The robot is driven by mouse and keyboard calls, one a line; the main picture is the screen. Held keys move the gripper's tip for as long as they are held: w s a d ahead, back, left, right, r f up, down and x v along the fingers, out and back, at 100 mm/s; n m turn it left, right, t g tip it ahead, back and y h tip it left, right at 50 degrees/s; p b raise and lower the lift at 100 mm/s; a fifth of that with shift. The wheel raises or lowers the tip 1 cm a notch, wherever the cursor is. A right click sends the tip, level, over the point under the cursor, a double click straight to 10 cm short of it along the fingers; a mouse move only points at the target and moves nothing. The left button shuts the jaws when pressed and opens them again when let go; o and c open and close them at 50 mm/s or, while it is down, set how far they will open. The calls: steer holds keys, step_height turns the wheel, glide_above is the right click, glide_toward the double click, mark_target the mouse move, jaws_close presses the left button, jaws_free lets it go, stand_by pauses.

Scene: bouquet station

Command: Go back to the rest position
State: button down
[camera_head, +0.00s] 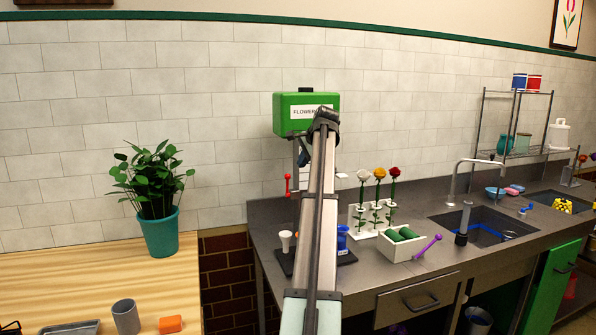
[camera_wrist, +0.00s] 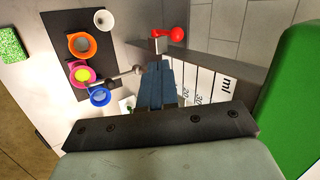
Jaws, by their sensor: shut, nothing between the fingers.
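My arm reaches up and away from the bottom centre of the head view, toward the green dispenser (camera_head: 290,103) labelled "FLOWER", its last letters hidden by the arm. In the wrist view my gripper (camera_wrist: 157,68) shows as two blue fingers pressed together with nothing between them. The fingers are beside the scale strip marked "ml" (camera_wrist: 207,88) and the dispenser's red knob (camera_wrist: 173,34). In the head view the arm hides most of the gripper.
A black mat (camera_wrist: 66,22) below holds orange (camera_wrist: 82,45), pink and blue cups (camera_wrist: 100,96). A flower rack (camera_head: 374,216), a white box (camera_head: 403,248) and the sink (camera_head: 485,235) are to the right. A potted plant (camera_head: 160,236) stands on the wooden table at left.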

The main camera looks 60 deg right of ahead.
steer(key=shift+v, duration=1.95)
steer(key=shift+w+d+r, duration=0.15)
